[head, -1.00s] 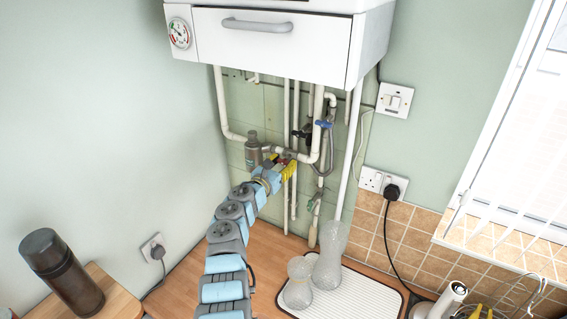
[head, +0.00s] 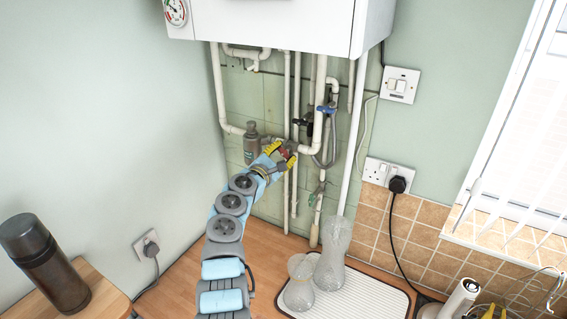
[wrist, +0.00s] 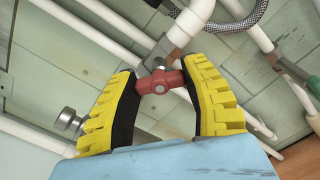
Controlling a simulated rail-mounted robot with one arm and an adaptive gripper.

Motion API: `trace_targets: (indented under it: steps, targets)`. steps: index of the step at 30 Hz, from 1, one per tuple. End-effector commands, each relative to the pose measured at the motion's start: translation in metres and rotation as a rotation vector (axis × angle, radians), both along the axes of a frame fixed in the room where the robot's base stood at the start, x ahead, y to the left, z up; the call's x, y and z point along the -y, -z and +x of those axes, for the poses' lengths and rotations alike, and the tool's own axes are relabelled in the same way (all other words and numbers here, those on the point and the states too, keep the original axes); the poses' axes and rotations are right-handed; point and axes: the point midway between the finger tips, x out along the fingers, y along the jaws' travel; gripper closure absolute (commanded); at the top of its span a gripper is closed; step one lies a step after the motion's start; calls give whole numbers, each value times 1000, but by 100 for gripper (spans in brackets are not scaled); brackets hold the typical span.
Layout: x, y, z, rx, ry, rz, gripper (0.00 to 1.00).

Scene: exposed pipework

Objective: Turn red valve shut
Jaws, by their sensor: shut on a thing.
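The red valve (wrist: 160,82) sits on a pipe fitting, with its red handle lying across between my yellow finger pads in the wrist view. My gripper (wrist: 163,70) is shut on the handle, one pad at each end. In the head view, my gripper (head: 280,153) is at the pipework below the boiler, and a little red of the valve (head: 284,155) shows between the yellow fingers. The fingers hide much of the valve there.
A grey metal canister (head: 251,143) is on the pipework just left of my gripper. White vertical pipes (head: 287,110) and a blue-handled valve (head: 326,110) are close by. Two clear glass vessels (head: 332,256) stand on a white ribbed mat (head: 370,290) below.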

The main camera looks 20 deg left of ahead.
Motion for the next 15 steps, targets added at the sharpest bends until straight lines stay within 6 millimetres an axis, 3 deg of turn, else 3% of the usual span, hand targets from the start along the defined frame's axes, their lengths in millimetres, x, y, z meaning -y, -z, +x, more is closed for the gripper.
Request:
trace_targets:
  steps: [1, 15]
  targets:
    - [1, 7, 0, 9, 0, 45, 89]
    - [0, 10, 0, 78, 1, 484, 89]
